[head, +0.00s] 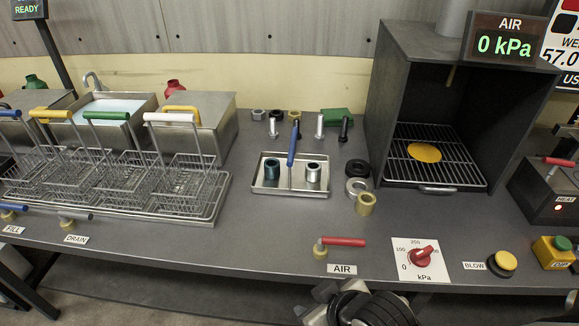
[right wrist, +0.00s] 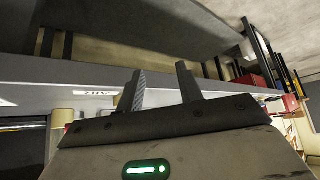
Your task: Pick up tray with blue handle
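A small shallow metal tray (head: 259,184) stands on the middle of the grey bench. Its upright blue handle (head: 292,148) rises from the tray's middle. A dark teal ring-shaped part (head: 272,168) sits in the tray left of the handle, and a silver one (head: 313,172) right of it. My right gripper (head: 324,299) is low at the front edge of the bench, well apart from the tray and partly cut off by the picture. In the right wrist view its two fingers (right wrist: 162,84) stand apart with nothing between them. My left gripper is not in view.
Wire baskets (head: 120,170) with coloured handles stand to the left. A dark oven-like chamber (head: 395,110) stands to the right. Bolts (head: 320,125) stand behind the tray, and rings (head: 357,186) lie to its right. A red-handled AIR valve (head: 342,242) sits at the front.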

